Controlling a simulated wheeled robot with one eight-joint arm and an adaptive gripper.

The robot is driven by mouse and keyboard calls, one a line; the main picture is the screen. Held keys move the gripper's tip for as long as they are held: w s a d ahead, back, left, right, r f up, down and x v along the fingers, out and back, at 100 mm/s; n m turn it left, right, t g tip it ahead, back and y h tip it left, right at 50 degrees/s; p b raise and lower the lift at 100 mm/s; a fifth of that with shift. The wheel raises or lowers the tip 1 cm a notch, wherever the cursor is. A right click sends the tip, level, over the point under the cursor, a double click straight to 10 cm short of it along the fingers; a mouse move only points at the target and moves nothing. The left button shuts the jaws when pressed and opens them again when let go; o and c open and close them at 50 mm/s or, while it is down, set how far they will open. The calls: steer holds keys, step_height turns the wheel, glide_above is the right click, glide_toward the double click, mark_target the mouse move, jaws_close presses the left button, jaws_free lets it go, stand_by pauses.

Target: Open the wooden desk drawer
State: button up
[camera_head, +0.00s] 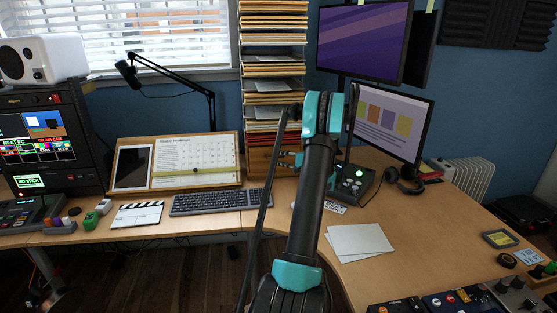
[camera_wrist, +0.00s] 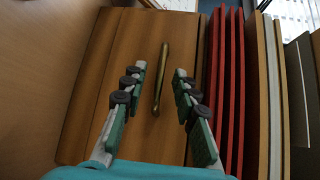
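The wooden desk drawer (camera_wrist: 138,60) fills the middle of the wrist view, with a thin brass handle (camera_wrist: 161,78) on its front. In the head view the wooden drawer unit (camera_head: 260,162) sits on the desk below the shelves of folders, partly hidden by my arm. My gripper (camera_wrist: 160,80) is open, its teal fingers on either side of the handle in the picture. I cannot tell whether the fingers touch the drawer front. In the head view my gripper (camera_head: 291,159) is small and partly covered by my arm. The drawer looks shut.
Red folders (camera_wrist: 222,80) stand beside the drawer in the wrist view. On the desk (camera_head: 240,221) are a keyboard (camera_head: 221,201), a calendar board (camera_head: 195,162), white papers (camera_head: 359,241) and a black device (camera_head: 354,182). A monitor (camera_head: 390,121) stands at the right.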

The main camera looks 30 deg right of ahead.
steer(key=shift+w+a, duration=0.25)
steer(key=shift+w, duration=0.25)
jaws_close()
